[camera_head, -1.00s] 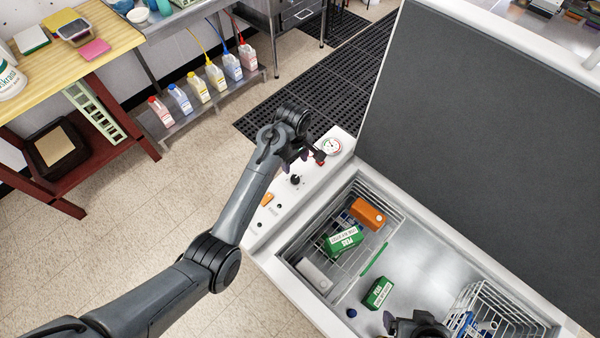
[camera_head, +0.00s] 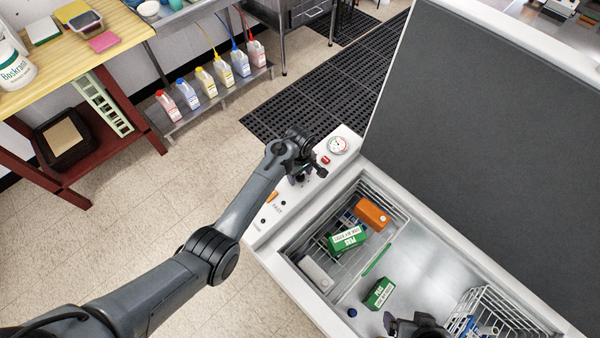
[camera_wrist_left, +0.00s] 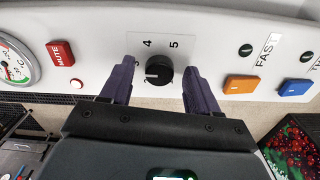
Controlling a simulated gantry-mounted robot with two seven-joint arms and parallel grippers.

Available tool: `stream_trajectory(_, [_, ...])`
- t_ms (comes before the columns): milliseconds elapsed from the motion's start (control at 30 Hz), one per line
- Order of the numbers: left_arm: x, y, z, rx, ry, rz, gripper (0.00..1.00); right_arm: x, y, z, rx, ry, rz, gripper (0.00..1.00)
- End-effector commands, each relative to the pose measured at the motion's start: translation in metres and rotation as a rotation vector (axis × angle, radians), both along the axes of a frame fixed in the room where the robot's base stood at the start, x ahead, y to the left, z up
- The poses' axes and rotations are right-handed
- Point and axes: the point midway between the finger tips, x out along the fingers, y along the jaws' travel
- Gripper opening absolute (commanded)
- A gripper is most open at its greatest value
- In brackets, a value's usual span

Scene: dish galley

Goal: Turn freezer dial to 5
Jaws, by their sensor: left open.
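The black freezer dial (camera_wrist_left: 159,69) sits on the white control panel (camera_wrist_left: 103,25) in the left wrist view. The numbers 3, 4 and 5 show around its upper side. Its white mark points left, below the 3. My left gripper (camera_wrist_left: 160,84) is open, with one purple finger on each side of the dial and a visible gap to it. In the head view my left gripper (camera_head: 306,175) is over the panel and hides the dial. My right gripper (camera_head: 416,325) shows only partly at the bottom edge; its jaws are unclear.
A gauge (camera_wrist_left: 14,63) and a red MUTE button (camera_wrist_left: 61,53) are left of the dial. An orange switch (camera_wrist_left: 241,84) and a blue switch (camera_wrist_left: 294,88) are right of it. The raised freezer lid (camera_head: 480,120) and a wire basket (camera_head: 398,222) are beside the panel.

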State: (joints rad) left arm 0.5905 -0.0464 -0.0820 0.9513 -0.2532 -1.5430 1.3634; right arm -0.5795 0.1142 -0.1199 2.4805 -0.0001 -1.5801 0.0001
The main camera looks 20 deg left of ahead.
Motion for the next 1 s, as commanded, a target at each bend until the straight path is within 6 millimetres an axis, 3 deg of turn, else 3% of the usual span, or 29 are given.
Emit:
stream_trajectory(67, [0.000,0.000,0.000,0.000,0.000,0.000,0.61,0.000,0.000,0.000,0.000,0.000,0.000,0.92])
stream_trajectory(433, [0.000,0.000,0.000,0.000,0.000,0.000,0.05,-0.001,-0.001,-0.001,-0.005,0.001,0.004,0.92])
stream_trajectory(767, [0.000,0.000,0.002,0.001,-0.001,-0.046,0.05,-0.001,-0.002,0.005,-0.010,0.002,0.007,0.92])
stream_trajectory(1000, [0.001,0.000,0.004,0.001,0.000,-0.188,0.05,-0.001,-0.002,0.019,-0.009,0.002,0.006,0.92])
